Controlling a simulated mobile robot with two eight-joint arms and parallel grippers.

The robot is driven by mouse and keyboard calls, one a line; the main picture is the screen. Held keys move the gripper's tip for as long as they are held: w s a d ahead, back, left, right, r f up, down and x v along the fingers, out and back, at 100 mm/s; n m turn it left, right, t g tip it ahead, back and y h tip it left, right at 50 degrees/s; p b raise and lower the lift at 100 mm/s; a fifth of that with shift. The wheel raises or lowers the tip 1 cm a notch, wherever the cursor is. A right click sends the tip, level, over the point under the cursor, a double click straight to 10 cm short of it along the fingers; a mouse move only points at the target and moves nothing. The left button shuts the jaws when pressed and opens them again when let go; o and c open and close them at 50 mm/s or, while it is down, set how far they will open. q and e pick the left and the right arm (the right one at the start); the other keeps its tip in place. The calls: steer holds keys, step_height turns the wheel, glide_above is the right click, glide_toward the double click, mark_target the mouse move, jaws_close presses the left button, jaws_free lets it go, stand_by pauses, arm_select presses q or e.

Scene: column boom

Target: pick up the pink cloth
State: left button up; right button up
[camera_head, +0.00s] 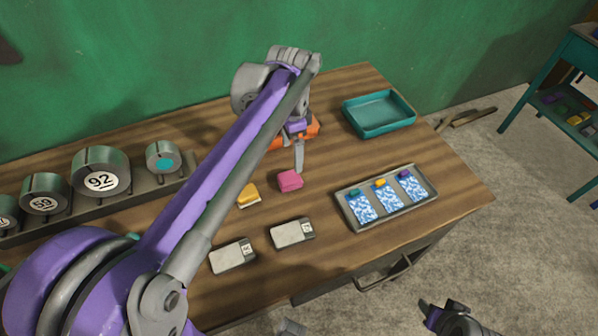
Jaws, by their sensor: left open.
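The pink cloth (290,181) is a small folded block lying on the wooden table (430,165), near the middle of the view. My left gripper (298,168) reaches over the table from the left and points down just above and behind the cloth. It is open and holds nothing; one finger shows clearly, and the other is hard to make out. I cannot tell whether the fingertip touches the cloth. My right gripper (440,312) is at the bottom right, off the table and partly cut off, its jaws unclear.
A yellow folded cloth (248,195) lies left of the pink one. An orange thing (312,127) is partly hidden behind my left gripper. Two grey-white blocks (291,233) lie in front. A teal tray (379,113) stands behind right, a grey tray (345,208) right. Weights line the left.

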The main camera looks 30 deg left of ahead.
mark_target(291, 177)
arm_select(q)
steer(key=f, duration=0.3)
steer(key=shift+s+a+f, duration=0.1)
steer(key=shift+s+f, duration=0.2)
steer(key=shift+f, duration=0.1)
steer(key=f, duration=0.5)
steer(key=shift+w+a+f+b, duration=0.1)
steer(key=shift+w+f+b, duration=0.15)
steer(key=shift+f+b, duration=0.1)
steer(key=c, duration=1.4)
steer(key=shift+r, duration=0.1)
steer(key=shift+c, duration=0.2)
step_height(291, 177, up, 10)
steer(key=p, duration=0.1)
